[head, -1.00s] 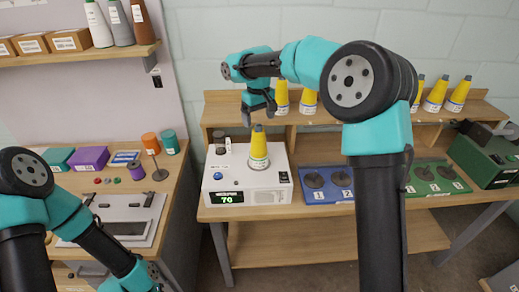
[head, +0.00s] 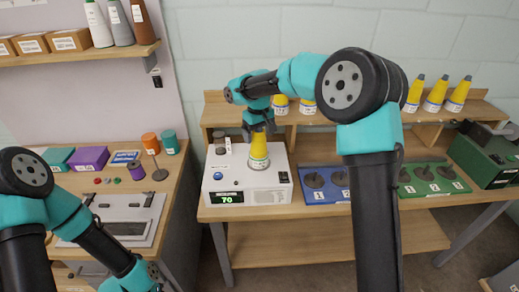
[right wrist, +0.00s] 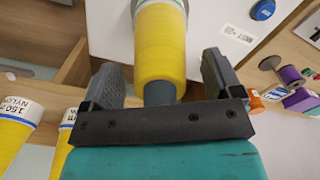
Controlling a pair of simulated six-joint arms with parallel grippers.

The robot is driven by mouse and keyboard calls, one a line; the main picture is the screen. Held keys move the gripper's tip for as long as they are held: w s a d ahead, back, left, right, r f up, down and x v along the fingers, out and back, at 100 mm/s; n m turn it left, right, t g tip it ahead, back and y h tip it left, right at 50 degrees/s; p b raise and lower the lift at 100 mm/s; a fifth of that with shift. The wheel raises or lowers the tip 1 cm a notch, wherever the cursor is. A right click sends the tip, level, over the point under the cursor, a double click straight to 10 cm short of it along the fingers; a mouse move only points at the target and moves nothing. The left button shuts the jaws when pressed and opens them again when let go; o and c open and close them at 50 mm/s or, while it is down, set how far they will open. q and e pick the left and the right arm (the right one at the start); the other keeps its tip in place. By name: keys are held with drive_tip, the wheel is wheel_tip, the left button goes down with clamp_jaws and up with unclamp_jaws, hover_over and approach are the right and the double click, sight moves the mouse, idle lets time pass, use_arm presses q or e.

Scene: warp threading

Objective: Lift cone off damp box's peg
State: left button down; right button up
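A yellow cone (head: 258,150) with a grey-blue tip and a pale base band stands upright on the white damp box (head: 240,190), whose display reads 70. The peg under it is hidden by the cone. My right gripper (head: 258,130) is directly above and around the cone's top. In the right wrist view the yellow cone (right wrist: 160,45) lies between the two open fingers of my right gripper (right wrist: 165,75), with a gap on each side. My left arm is at the lower left of the head view; its gripper is not visible there.
More yellow cones (head: 433,95) stand on the back shelf, some behind my right arm. A blue tray (head: 320,182) and a green tray (head: 432,178) with dark pegs sit to the right of the box. A purple spool (head: 136,171) stands on the left bench.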

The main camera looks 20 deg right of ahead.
drive_tip(key=c, duration=0.8)
drive_tip(key=shift+r, duration=4.05)
